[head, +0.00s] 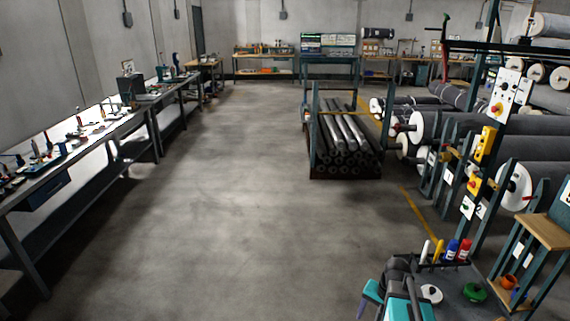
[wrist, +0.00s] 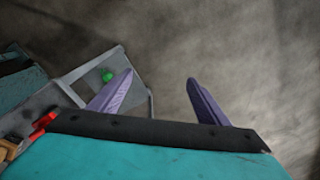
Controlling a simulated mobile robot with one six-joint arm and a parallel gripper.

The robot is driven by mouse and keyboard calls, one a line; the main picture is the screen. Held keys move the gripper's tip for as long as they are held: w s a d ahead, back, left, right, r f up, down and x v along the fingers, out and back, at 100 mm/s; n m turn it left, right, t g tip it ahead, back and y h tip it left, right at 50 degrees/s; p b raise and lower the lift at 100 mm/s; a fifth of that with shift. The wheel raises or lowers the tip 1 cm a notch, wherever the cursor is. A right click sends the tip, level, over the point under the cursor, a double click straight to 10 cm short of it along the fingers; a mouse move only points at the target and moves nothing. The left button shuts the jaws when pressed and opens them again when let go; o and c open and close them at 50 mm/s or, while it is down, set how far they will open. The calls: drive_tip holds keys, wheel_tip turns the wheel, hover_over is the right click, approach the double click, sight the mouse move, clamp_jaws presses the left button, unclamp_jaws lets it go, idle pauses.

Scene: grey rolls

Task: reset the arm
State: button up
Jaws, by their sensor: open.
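My gripper (wrist: 160,92) shows in the wrist view with its two purple fingers spread apart and nothing between them. Beneath the fingers is bare grey floor, with the edge of a grey frame close to the left finger. In the head view, part of my arm (head: 400,285) shows at the bottom, right of the middle.
A cart top (head: 455,285) at the lower right holds several coloured bottles (head: 458,249) and a green roll (head: 475,292). Racks of grey rolls (head: 470,130) line the right. A long workbench (head: 75,145) runs along the left. The middle floor (head: 220,190) is clear.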

drive_tip(key=s+a+f+n+h, duration=0.1)
drive_tip(key=a+f+n, duration=0.1)
drive_tip(key=a+n, duration=0.3)
drive_tip(key=s+a+f+n, duration=0.1)
drive_tip(key=s+a+n, duration=0.1)
drive_tip(key=a, duration=0.6)
drive_tip(key=s+f+g+b, duration=0.6)
drive_tip(key=s+f+b, duration=0.5)
drive_tip(key=s+f, duration=1.5)
wheel_tip(320, 180, down, 4)
drive_tip(key=shift+d+r, duration=0.15)
drive_tip(key=shift+w, duration=0.1)
drive_tip(key=c, duration=1)
